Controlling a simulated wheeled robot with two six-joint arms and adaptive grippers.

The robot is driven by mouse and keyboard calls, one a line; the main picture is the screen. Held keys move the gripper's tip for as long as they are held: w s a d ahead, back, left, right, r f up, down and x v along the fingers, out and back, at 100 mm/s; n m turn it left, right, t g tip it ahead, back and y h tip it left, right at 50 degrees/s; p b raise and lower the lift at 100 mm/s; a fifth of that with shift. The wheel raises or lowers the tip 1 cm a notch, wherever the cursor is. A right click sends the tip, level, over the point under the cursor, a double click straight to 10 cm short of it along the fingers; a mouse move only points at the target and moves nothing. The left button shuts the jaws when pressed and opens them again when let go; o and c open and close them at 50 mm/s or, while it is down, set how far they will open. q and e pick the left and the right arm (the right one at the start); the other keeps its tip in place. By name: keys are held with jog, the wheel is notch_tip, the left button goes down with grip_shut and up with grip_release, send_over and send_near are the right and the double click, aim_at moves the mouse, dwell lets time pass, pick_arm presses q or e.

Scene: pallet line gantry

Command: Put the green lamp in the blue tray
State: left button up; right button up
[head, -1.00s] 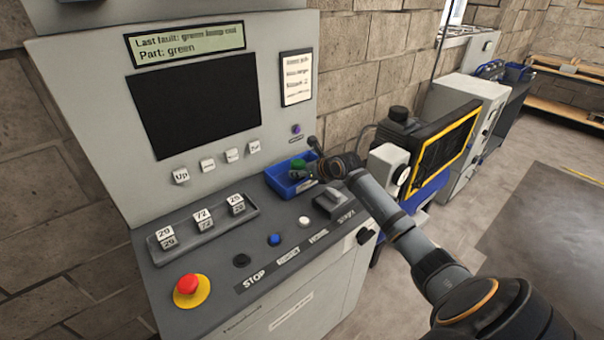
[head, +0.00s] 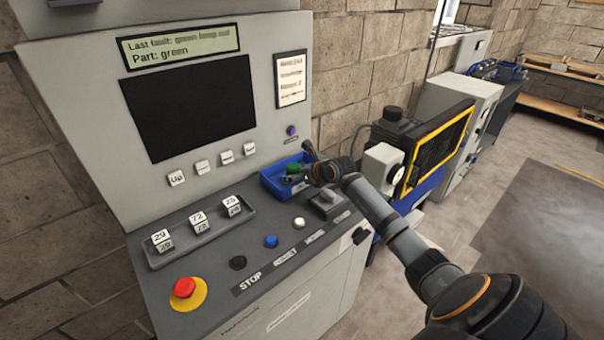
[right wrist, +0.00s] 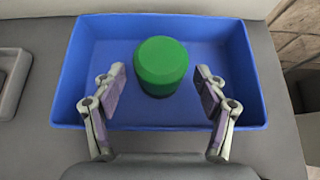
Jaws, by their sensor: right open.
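The green lamp (head: 293,168) is a short green cylinder with a rounded top. It stands inside the blue tray (head: 271,185) on the console's right end. In the right wrist view the lamp (right wrist: 162,66) is upright near the middle of the tray (right wrist: 85,50). My right gripper (right wrist: 159,74) is open, with one finger on each side of the lamp and a visible gap to both. In the head view the right gripper (head: 307,168) reaches over the tray from the right and its fingers are hard to make out. My left gripper is not in view.
The grey console carries a red stop button (head: 184,288), a blue button (head: 271,241), a white button (head: 299,222) and a small tray of number tiles (head: 186,244). A grey lever box (head: 325,205) stands close to the blue tray. A yellow-framed machine (head: 437,150) stands to the right.

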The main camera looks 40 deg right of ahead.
jog(key=v, duration=0.9)
jog(key=shift+d+f+b, duration=0.1)
jog(key=shift+d+b, duration=0.1)
jog(key=shift+b, duration=0.1)
jog(key=p+v, duration=0.3)
jog(key=p, duration=0.2)
jog(key=shift+a, duration=0.2)
